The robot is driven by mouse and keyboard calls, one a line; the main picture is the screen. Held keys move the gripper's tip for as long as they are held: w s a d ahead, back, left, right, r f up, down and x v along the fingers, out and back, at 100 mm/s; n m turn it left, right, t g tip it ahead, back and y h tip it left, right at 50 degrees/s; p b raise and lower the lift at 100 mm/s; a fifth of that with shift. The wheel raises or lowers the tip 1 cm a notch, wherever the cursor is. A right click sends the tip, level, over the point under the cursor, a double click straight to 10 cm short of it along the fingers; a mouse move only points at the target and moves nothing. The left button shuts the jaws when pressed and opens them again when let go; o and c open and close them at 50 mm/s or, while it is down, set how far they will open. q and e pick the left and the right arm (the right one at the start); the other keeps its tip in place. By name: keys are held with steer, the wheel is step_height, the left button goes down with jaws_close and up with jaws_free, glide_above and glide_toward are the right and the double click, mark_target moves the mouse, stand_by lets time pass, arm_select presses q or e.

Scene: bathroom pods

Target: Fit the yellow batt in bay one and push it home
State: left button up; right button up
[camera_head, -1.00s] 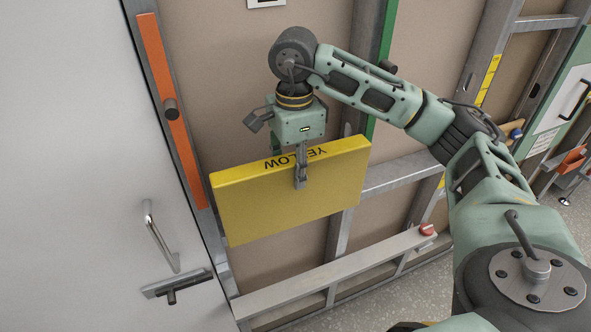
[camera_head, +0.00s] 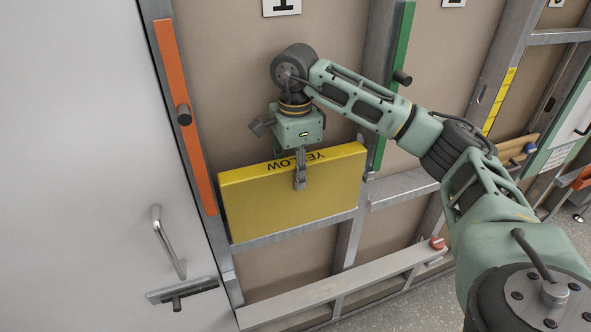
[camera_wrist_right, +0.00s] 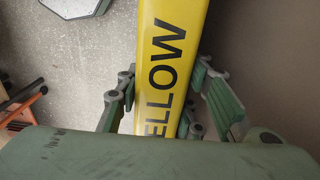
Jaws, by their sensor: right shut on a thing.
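The yellow batt (camera_head: 293,200) is a flat block with YELLOW lettered on its top edge. It stands upright at bay one, marked by the number plate (camera_head: 281,6). Its lower edge is at or just above the metal cross rail (camera_head: 295,231); I cannot tell how far in it sits. My right gripper (camera_head: 300,182) is shut on the batt's top edge near the middle. In the right wrist view the batt (camera_wrist_right: 170,60) runs between the two fingers (camera_wrist_right: 165,100). My left gripper is not in view.
A white door (camera_head: 80,180) stands at left. A low pale ledge (camera_head: 335,292) with a red knob (camera_head: 437,243) runs below.

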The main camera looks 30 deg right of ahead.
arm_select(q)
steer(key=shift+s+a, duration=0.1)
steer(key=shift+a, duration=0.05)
arm_select(e)
steer(key=o, duration=1.4)
step_height(320, 180, up, 12)
